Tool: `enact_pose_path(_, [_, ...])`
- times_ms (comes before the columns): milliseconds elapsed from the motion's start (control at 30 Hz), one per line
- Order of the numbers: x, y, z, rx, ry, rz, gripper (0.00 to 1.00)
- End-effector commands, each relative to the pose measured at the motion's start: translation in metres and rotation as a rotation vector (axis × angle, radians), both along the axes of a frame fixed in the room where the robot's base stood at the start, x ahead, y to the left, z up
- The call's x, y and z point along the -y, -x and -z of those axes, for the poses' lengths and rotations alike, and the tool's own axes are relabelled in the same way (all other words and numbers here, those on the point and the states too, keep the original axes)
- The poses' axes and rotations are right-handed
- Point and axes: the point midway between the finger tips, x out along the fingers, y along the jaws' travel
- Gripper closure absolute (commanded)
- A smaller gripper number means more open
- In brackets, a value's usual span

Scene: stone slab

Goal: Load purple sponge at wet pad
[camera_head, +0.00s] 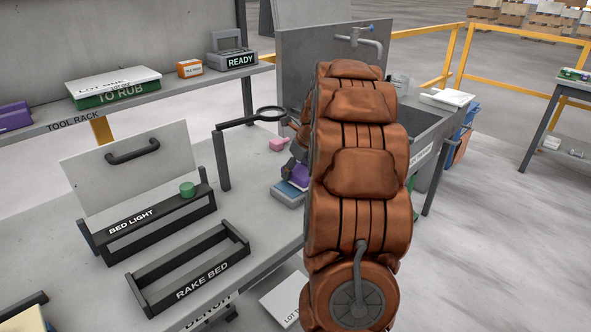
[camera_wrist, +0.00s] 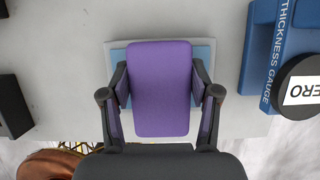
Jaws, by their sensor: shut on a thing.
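The purple sponge (camera_wrist: 160,92) is between the two dark fingers of my gripper (camera_wrist: 160,82), which is shut on its long sides. In the head view the sponge (camera_head: 300,174) shows beside my brown arm, which hides part of it and most of the gripper. The wet pad, a light blue pad (camera_wrist: 119,54) in a pale grey tray (camera_wrist: 107,47), lies under the sponge in the wrist view. In the head view the blue pad (camera_head: 290,192) sits just below the sponge. I cannot tell whether the sponge touches it.
A blue thickness gauge (camera_wrist: 282,50) stands right of the pad. The bed light stand (camera_head: 150,222) and rake bed frame (camera_head: 190,275) stand to the left. A sink (camera_head: 425,125) is behind my arm.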

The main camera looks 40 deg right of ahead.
Motion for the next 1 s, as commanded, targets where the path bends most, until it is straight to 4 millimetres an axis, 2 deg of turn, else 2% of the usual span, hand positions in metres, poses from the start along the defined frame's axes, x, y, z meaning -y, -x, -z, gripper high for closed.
enact_pose_path(1000, [-0.0003, 0.0000, 0.0092, -0.001, -0.001, 0.000, 0.66])
